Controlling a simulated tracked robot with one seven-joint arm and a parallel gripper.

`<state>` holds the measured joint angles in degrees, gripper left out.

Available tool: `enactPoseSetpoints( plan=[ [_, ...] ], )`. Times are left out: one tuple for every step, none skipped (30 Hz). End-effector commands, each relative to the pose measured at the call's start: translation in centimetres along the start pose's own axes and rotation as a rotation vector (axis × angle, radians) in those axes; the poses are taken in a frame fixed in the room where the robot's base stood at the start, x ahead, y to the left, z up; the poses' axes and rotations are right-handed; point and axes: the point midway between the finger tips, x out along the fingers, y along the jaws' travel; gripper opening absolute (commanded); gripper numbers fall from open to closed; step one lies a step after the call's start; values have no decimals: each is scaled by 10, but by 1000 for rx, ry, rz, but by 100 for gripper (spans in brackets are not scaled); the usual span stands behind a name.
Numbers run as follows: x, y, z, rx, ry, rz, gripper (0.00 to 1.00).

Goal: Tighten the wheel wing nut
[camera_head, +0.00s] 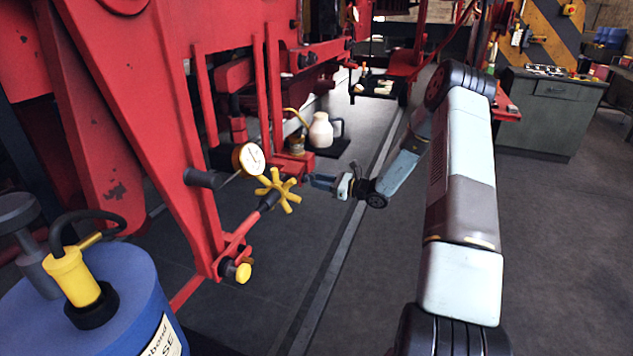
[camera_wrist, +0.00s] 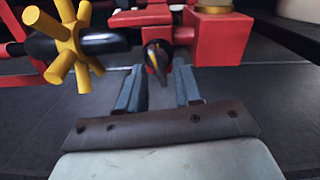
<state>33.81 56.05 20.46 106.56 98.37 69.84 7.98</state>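A yellow spoked wheel (camera_head: 278,190) sits on a dark shaft at the red frame; it also shows at upper left in the wrist view (camera_wrist: 70,40). A small dark, pointed piece with red and yellow marks (camera_wrist: 157,56) hangs at the red bar, just beyond my fingertips; it may be the wing nut, but I cannot tell surely. My gripper (camera_head: 322,182) is to the right of the yellow wheel. In the wrist view my gripper (camera_wrist: 160,84) is open, with bare floor visible between its fingers. The pointed piece lines up with the gap, apparently not gripped.
A red block (camera_wrist: 222,38) is just right of the pointed piece. A round gauge (camera_head: 248,158) is above the wheel. A pale jug (camera_head: 321,130) stands behind my gripper. A blue drum (camera_head: 100,300) is at lower left. The floor to the right is clear, before a workbench (camera_head: 550,115).

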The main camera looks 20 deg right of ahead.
Motion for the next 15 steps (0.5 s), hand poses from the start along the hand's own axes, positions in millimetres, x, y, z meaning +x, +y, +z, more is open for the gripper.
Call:
enactPoseSetpoints(
  plan=[
    [-10, -1, 0, 1, 1, -4, 34],
    [-16, -1, 0, 1, 1, -4, 34],
    [-23, -1, 0, 1, 0, -3, 34],
    [-29, -1, 0, 1, 0, -3, 34],
    [-36, -1, 0, 1, 0, -4, 34],
    [-43, -1, 0, 0, 0, -4, 34],
    [-49, -2, 0, 0, 0, -3, 34],
    [-56, -2, 0, 0, 0, -4, 34],
    [-64, -2, 0, 0, 0, -5, 34],
    [-69, -1, 0, 0, 0, -4, 34],
    [-75, -2, 0, 0, 0, -4, 34],
    [-82, -2, 0, -1, 0, -5, 34],
    [-87, -2, 0, -1, 0, -5, 34],
    [-92, -2, 0, -1, -1, -3, 34],
    [-97, -2, 0, -1, -2, -3, 34]
  ],
)
